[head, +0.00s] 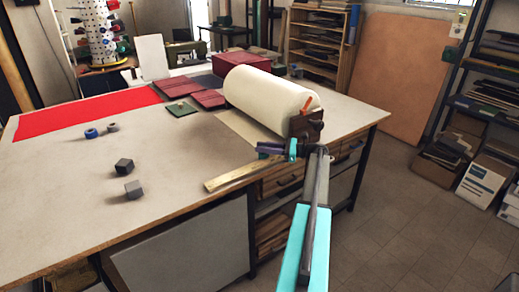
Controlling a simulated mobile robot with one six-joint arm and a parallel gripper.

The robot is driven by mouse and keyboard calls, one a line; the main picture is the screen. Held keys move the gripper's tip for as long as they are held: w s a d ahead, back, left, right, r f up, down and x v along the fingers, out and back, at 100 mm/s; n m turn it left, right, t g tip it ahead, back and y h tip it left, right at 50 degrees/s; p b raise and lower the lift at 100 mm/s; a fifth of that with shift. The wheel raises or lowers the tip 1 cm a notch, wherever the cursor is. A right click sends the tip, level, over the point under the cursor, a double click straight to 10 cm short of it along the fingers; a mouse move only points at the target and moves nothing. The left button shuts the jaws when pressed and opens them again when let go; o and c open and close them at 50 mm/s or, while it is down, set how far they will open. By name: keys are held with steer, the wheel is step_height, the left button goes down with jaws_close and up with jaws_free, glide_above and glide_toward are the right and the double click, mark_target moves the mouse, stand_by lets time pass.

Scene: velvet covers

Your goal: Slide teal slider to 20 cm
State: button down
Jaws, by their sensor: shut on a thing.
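A brass-coloured ruler (230,178) lies along the front edge of the table, running from lower left towards my gripper. My gripper (263,151) is at the ruler's right end, with its dark jaws pointing left and shut on the slider. The jaws hide most of the slider. A small teal piece (292,149) shows just right of the jaws; I cannot tell whether it is the slider or part of my wrist. The ruler's marks are too small to read.
A big cream roll (265,98) on a wooden stand (307,126) is just behind my gripper.

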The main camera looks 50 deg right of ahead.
steer(key=shift+s+f, duration=0.1)
steer(key=c, duration=1.5)
jaws_free()
steer(key=shift+s, duration=0.1)
steer(key=b+v, duration=0.3)
steer(key=v, duration=1)
steer(key=shift+s+d, duration=0.15)
steer(key=shift+s, duration=0.15)
steer(key=shift+c, duration=0.2)
